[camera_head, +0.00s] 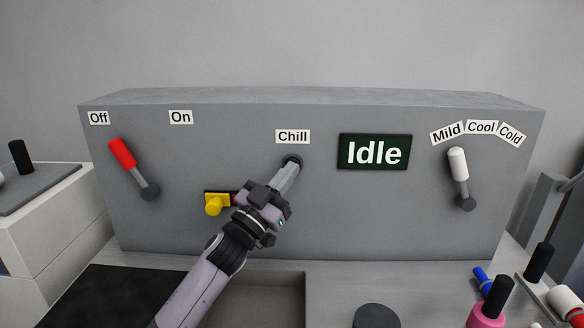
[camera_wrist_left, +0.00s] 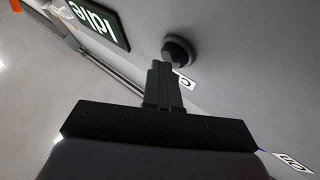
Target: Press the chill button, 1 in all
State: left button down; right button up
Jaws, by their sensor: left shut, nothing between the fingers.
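The chill button is a dark round knob (camera_head: 292,160) on the front of the grey panel (camera_head: 350,215), just below the "Chill" label (camera_head: 292,136). My left gripper (camera_head: 290,168) is shut and empty, its fingertips at the button and partly covering it. In the left wrist view the button (camera_wrist_left: 178,50) stands out from the panel just beyond the shut fingertips (camera_wrist_left: 162,64); I cannot tell whether they touch. The display (camera_head: 374,152) reads "Idle". My right gripper is not in view.
A red lever (camera_head: 122,153) points towards "Off" at left. A white lever (camera_head: 457,162) points up below the Mild, Cool and Cold labels. A yellow part (camera_head: 215,204) sits beside my left wrist. Reels and pegs (camera_head: 488,308) stand at lower right.

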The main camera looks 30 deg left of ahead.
pick_arm(q)
jog(key=shift+w+a+r, duration=0.15)
jog(key=shift+w+a, duration=0.05)
jog(key=shift+a, duration=0.05)
dwell(0.6)
jog(key=shift+s, duration=0.1)
jog(key=shift+s+d+f+p, duration=0.3)
jog(key=shift+s+d, duration=0.15)
jog(key=shift+s, duration=0.25)
jog(key=shift+s, duration=0.1)
jog(key=s, duration=0.1)
jog(key=s+d+p, duration=0.1)
jog(key=s, duration=0.1)
jog(key=s+d, duration=0.1)
jog(key=shift+s+d+p, duration=0.15)
jog(key=shift+s+p, duration=0.05)
jog(key=shift+p, duration=0.1)
